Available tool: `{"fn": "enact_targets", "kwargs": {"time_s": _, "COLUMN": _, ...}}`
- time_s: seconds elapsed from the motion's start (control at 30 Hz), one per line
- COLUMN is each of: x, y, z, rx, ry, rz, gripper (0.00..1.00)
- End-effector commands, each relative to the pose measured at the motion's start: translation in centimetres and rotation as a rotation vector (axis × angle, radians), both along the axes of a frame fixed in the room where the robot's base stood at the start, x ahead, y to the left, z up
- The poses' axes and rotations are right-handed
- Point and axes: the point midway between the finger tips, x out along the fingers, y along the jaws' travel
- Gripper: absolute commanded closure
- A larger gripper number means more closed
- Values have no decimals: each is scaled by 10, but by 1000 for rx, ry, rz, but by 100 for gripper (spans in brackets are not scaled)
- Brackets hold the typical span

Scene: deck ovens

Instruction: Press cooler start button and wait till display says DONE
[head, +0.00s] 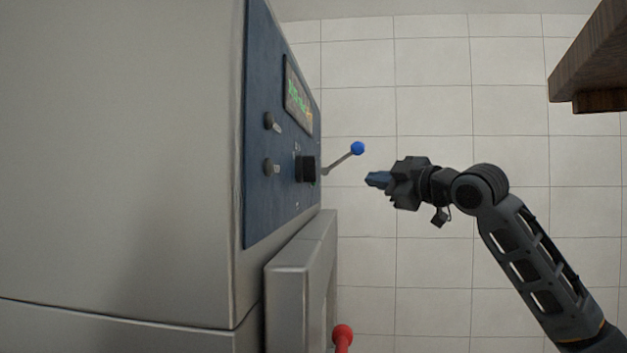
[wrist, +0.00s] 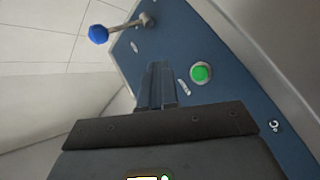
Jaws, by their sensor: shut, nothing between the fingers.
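The cooler is a large grey metal unit with a blue control panel (head: 268,215) on its side in the head view. A display (head: 298,98) with green text is set in the panel; its words are too small to read. A green round button (wrist: 201,73) with a pale rim shows on the panel in the wrist view. It does not show clearly in the head view. My gripper (head: 372,179) is shut and empty, apart from the panel and pointing toward it. In the wrist view its fingers (wrist: 157,84) appear left of the green button.
A lever with a blue ball (head: 357,148) sticks out from the panel near my gripper; it also shows in the wrist view (wrist: 98,34). A black knob (head: 306,169) and two toggles sit on the panel. A red knob (head: 343,335) is below. A wooden edge (head: 592,62) is upper right.

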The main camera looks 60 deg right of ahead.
Motion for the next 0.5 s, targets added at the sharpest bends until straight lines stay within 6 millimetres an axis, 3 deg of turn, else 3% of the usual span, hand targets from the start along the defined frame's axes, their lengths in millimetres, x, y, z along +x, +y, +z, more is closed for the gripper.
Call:
{"fn": "enact_targets", "kwargs": {"time_s": 0.23, "x": 13, "y": 6, "z": 2, "rx": 1, "ry": 0, "rz": 3, "gripper": 100}}
{"fn": "enact_targets", "kwargs": {"time_s": 0.5, "x": 46, "y": 20, "z": 3, "rx": 2, "ry": -1, "rz": 3, "gripper": 100}}
